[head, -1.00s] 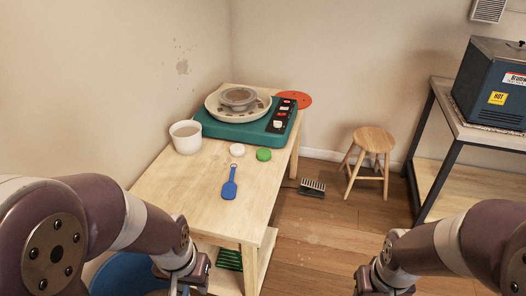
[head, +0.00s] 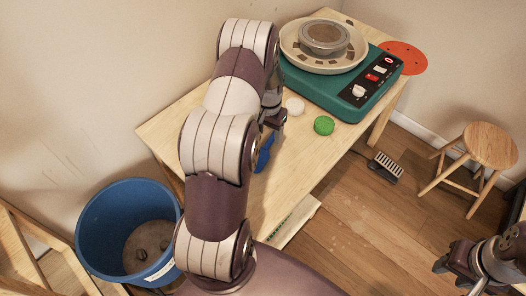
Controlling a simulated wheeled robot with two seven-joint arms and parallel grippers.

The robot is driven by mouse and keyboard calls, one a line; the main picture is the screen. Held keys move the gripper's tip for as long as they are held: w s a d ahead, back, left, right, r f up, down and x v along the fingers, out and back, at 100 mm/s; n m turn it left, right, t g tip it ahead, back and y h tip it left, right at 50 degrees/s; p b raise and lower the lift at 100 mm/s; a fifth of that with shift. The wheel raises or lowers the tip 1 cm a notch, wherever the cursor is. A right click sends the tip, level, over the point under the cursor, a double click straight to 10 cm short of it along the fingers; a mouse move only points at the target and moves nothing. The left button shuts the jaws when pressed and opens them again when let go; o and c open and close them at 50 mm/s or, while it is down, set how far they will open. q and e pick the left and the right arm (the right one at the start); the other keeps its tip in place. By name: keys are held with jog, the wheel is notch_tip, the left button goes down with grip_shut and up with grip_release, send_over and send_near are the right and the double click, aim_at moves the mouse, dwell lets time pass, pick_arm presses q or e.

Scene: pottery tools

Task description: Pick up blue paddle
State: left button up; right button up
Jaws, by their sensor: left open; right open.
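The blue paddle (head: 264,156) lies on the wooden table (head: 300,165), partly hidden behind my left arm in the head view. My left gripper (head: 270,128) is over the table at the paddle's far end, pointing down. It is open, but its fingertips are largely hidden and I cannot tell whether they touch the paddle. My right gripper (head: 450,265) is open and empty at the lower right, over the floor and far from the paddle.
A white disc (head: 294,105) and a green disc (head: 323,125) lie close to my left gripper. The teal pottery wheel (head: 340,92) stands behind them. A blue bucket (head: 120,215) is at the left, a brush (head: 385,167) and stool (head: 488,146) at the right.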

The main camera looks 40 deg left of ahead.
aim_at(267, 145)
pick_arm(q)
jog(key=f, duration=0.6)
jog(key=shift+w+a+f, duration=0.1)
jog(key=shift+a+f, duration=0.1)
jog(key=shift+a, duration=0.2)
grip_shut()
